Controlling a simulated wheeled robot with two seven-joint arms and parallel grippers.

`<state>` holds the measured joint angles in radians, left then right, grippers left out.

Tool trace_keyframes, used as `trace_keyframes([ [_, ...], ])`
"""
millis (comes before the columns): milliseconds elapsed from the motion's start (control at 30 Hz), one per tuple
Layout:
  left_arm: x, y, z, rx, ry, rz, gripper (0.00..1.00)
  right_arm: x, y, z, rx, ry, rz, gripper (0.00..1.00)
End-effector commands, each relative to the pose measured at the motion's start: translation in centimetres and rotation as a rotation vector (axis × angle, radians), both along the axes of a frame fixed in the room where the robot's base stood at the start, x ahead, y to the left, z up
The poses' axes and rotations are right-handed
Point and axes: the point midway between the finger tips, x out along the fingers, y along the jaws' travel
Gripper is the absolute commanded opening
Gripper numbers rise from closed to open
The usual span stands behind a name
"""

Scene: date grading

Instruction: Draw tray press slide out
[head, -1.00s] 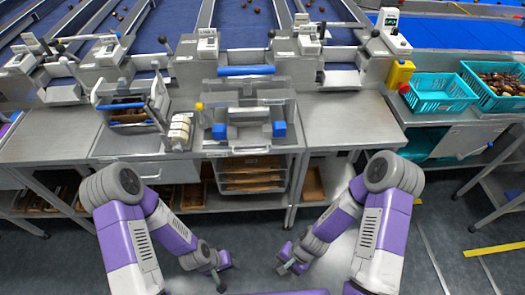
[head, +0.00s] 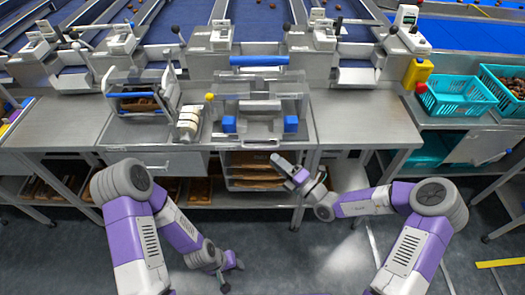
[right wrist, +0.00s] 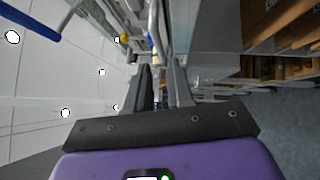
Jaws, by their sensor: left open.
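The tray press (head: 236,101) stands on the steel bench in the middle of the head view, with a blue bar across its top and two blue blocks (head: 291,124) at its front. A low bar handle (head: 262,143) shows at its front edge. My right gripper (head: 281,163) is just in front of and below this edge, apart from the handle as far as I can tell. In the right wrist view its two fingers (right wrist: 161,88) stand apart with nothing seen between them. My left gripper (head: 228,278) hangs low over the floor, open and empty.
Under the press is a rack with brown trays (head: 255,183). Left of it are a white roll (head: 189,121) and a blue-handled device (head: 137,100). Teal crates (head: 457,97) and a yellow container (head: 418,74) stand at right. The bench right of the press (head: 360,120) is clear.

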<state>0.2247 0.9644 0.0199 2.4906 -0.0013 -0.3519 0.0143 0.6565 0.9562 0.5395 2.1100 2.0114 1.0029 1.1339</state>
Motion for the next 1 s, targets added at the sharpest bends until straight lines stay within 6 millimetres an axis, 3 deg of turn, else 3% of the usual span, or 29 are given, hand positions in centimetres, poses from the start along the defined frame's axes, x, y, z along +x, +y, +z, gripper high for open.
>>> trace_keyframes([
  [400,0.0,0.0,-1.9,0.000,0.000,0.000,0.43,4.1,4.4,0.7,-0.001,-0.002,0.004,0.22],
  [800,0.0,0.0,-2.0,0.000,0.000,0.000,0.43,4.7,5.0,0.9,-0.003,-0.001,0.004,0.22],
  [933,0.0,0.0,-2.0,0.000,0.000,0.000,0.43,4.7,5.0,0.9,-0.003,-0.001,0.004,0.02],
  [1000,0.0,0.0,-2.0,0.000,0.000,0.000,0.43,4.7,5.0,0.9,-0.003,-0.001,0.004,0.00],
])
